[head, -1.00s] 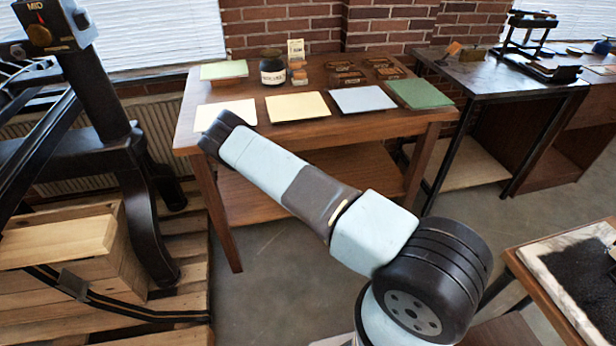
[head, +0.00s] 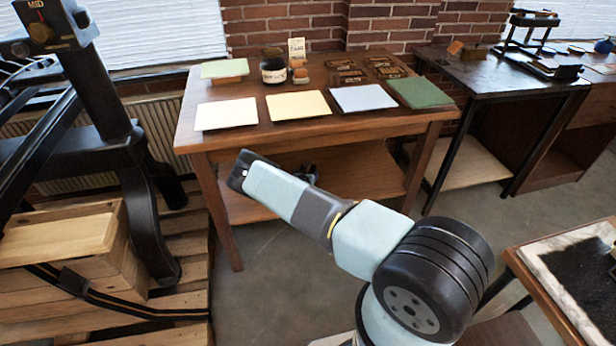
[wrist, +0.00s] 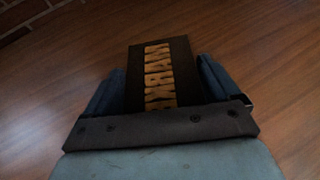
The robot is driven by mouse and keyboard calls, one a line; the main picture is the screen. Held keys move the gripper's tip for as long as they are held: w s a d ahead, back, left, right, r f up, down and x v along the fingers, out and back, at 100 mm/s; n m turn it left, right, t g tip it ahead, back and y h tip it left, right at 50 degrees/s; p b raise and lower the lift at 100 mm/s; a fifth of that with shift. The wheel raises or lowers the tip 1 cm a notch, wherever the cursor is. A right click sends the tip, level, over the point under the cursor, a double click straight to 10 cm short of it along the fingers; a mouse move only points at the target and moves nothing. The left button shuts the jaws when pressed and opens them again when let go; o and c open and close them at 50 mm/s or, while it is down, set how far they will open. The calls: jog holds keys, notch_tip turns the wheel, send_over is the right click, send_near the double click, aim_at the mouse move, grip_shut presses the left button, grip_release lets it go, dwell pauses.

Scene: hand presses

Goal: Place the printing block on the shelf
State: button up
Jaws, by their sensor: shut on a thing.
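The printing block (wrist: 162,78) is dark with raised orange letters. In the wrist view my gripper (wrist: 157,82) is shut on it, with one dark finger along each side. Reddish-brown wood lies beyond the block; I cannot tell whether the block touches it. The shelf (head: 352,171) is the lower wooden board of the table in the head view. My gripper (head: 308,174) shows there only as a small dark part behind my arm, in front of the shelf and below the tabletop. The block is hidden in the head view.
A table leg (head: 215,210) stands left of my arm. The visible right part of the shelf is bare.

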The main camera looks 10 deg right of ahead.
jog(key=shift+f, duration=0.85)
jog(key=o, duration=1.1)
jog(key=shift+o, duration=0.2)
jog(key=shift+s, duration=0.1)
jog(key=shift+s+a+r, duration=0.25)
jog(key=shift+s, duration=0.15)
jog(key=v, duration=1.1)
jog(key=shift+f, duration=0.1)
